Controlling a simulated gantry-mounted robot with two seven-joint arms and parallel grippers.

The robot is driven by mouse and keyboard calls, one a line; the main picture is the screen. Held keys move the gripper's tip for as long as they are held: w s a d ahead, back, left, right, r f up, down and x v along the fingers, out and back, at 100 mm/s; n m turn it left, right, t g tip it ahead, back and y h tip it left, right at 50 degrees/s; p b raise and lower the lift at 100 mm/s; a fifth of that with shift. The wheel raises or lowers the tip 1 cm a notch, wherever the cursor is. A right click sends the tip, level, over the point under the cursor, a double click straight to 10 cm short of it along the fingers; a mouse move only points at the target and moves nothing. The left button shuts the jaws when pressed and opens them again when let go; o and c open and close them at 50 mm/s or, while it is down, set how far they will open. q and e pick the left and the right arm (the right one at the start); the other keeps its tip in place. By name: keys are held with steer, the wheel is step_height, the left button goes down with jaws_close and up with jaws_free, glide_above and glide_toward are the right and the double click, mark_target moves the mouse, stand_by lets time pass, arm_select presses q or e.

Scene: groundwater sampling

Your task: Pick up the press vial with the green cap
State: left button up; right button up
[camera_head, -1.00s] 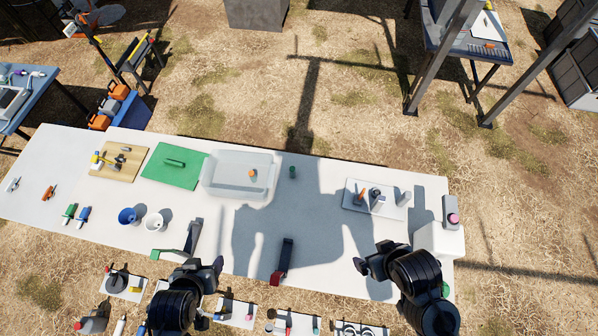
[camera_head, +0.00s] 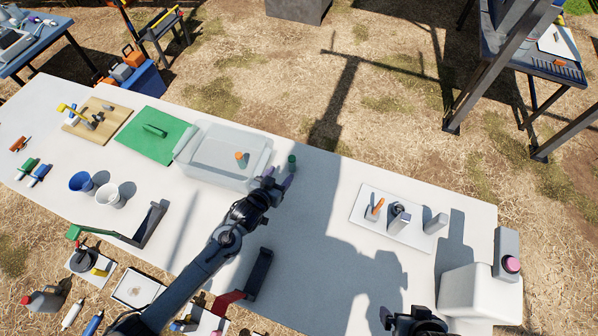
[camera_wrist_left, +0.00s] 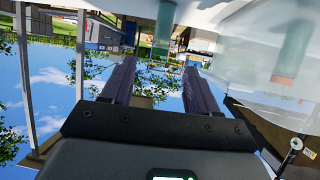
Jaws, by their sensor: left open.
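The green-capped vial (camera_head: 291,161) stands on the white table just right of the clear bin in the head view. In the left wrist view, which is upside down, a greenish vial (camera_wrist_left: 165,14) shows at the top, beyond the fingertips and roughly in line with the gap between them. My left gripper (camera_head: 278,181) is open and empty, just in front of the vial and apart from it. Its two fingers also show in the left wrist view (camera_wrist_left: 157,75). My right gripper (camera_head: 387,319) is partly cut off at the bottom edge; its jaws are unclear.
The clear bin (camera_head: 181,153) holds an orange-ended item (camera_head: 240,156), close to my left gripper. A white tray (camera_head: 376,226) with several small items lies to the right. A white jug (camera_head: 470,290) stands at the right end. The table between vial and tray is clear.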

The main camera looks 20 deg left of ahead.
mark_target(292, 159)
arm_select(q)
steer(key=x, duration=0.2)
steer(key=b+x, duration=0.1)
steer(key=x, duration=0.3)
steer(key=shift+w+a+r+b, duration=0.1)
steer(key=shift+w+r+b, duration=0.05)
steer(key=shift+w+b, duration=0.25)
steer(key=x, duration=0.2)
steer(key=b+x, duration=0.1)
steer(key=x, duration=0.2)
steer(key=shift+w+r, duration=0.1)
steer(key=shift+r, duration=0.15)
steer(key=shift+w+f, duration=0.1)
arm_select(e)
step_height(292, 159, down, 4)
steer(key=shift+f, duration=0.1)
arm_select(q)
steer(key=c, duration=1)
arm_select(e)
steer(key=shift+a, duration=0.1)
arm_select(q)
steer(key=shift+c, duration=0.2)
